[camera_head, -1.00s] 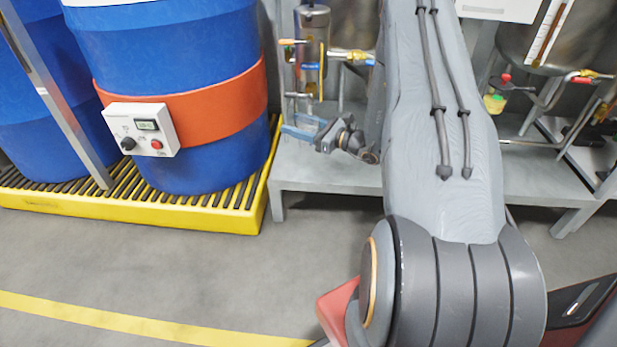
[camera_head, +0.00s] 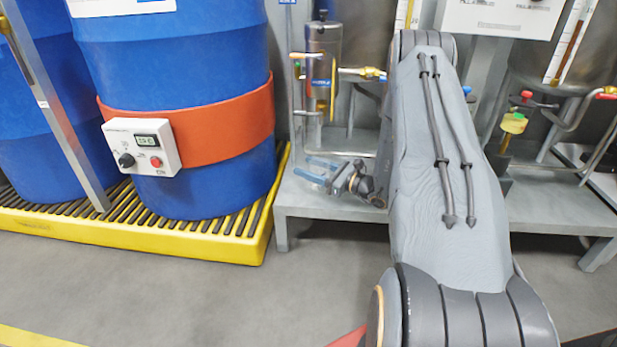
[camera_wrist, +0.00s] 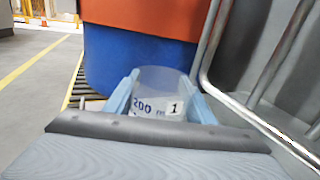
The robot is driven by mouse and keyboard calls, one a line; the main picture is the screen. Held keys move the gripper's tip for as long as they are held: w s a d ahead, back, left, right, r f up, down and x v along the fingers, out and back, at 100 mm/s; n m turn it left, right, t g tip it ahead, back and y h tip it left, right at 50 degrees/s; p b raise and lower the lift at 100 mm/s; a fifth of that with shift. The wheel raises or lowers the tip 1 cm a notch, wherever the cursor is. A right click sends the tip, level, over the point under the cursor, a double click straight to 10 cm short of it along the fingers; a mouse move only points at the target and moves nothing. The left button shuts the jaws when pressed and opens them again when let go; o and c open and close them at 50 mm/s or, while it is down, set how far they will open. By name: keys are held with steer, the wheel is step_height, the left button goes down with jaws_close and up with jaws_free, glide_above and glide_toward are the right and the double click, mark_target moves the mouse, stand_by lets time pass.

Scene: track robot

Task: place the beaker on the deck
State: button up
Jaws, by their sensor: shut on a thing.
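The clear beaker (camera_wrist: 160,82) shows in the wrist view between the two light blue fingers of my gripper (camera_wrist: 160,100). It carries a dark "200" mark and a small white label with a "1". My gripper is shut on it. In the head view my gripper (camera_head: 322,170) points left, low in front of the small metal vessel and close to the grey deck (camera_head: 345,200). The beaker is too faint there to make out clearly, and I cannot tell whether it touches the deck.
Blue drums with an orange heater band (camera_head: 235,137) stand on a yellow spill pallet (camera_head: 215,240) at left. A small metal vessel (camera_head: 323,45) with pipes and valves stands behind my gripper. A bent metal tube (camera_wrist: 215,50) runs close to the right finger in the wrist view.

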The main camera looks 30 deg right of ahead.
steer(key=shift+f, duration=0.95)
steer(key=shift+f+b, duration=0.2)
steer(key=shift+b, duration=0.1)
steer(key=o, duration=1.1)
steer(key=shift+r, duration=0.25)
steer(key=p+v, duration=0.5)
steer(key=v, duration=0.6)
steer(key=shift+s+d, duration=0.3)
steer(key=shift+s+f+p, duration=0.1)
steer(key=shift+p, duration=0.2)
